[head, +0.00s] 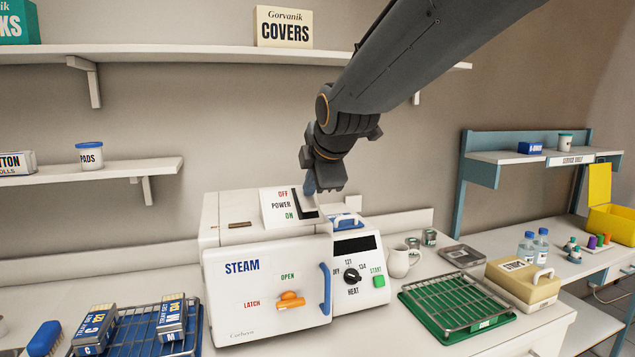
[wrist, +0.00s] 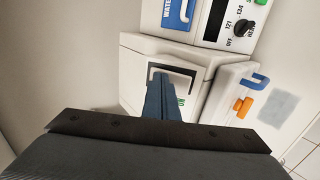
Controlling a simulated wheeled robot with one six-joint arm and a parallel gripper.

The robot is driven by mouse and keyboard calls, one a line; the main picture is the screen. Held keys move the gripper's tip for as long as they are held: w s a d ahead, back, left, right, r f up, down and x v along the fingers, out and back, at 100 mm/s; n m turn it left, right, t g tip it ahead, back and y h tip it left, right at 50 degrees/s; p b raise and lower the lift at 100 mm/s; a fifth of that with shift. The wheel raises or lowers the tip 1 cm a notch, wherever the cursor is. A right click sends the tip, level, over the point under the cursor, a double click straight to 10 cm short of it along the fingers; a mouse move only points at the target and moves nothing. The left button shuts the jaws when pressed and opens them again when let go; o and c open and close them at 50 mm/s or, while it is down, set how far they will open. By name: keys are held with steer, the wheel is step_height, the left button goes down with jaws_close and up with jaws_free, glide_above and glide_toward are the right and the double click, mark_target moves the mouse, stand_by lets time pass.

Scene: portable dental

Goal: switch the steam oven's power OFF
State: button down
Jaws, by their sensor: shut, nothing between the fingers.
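The steam oven (head: 265,300) is a white box on the counter with a STEAM door, an orange latch (head: 290,300) and a blue handle (head: 325,289). On its top stands a sloped power panel (head: 281,207) marked OFF above and ON below, with a dark switch recess at its right. My gripper (head: 312,190) is shut and empty, fingertips down at the recess. In the wrist view the blue fingers (wrist: 162,98) reach into the framed switch opening (wrist: 185,76). They hide the switch, so its position and any contact cannot be told.
A control panel with a heat knob (head: 351,277) and green start button (head: 379,281) adjoins the oven on the right. A white mug (head: 402,261) and a green tray (head: 440,332) with a rack stand further right. A blue rack (head: 145,345) with packs is at left. Shelves (head: 240,53) hang behind.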

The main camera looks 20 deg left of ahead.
steer(key=shift+a, duration=0.1)
steer(key=shift+r+p, duration=0.45)
steer(key=shift+r, duration=0.35)
steer(key=shift+r, duration=0.1)
steer(key=s+d+r, duration=0.2)
steer(key=r, duration=0.4)
steer(key=s+d+r+b, duration=0.1)
steer(key=s+r, duration=0.2)
steer(key=r, duration=0.3)
steer(key=shift+s+d, duration=0.3)
steer(key=shift+d, duration=0.05)
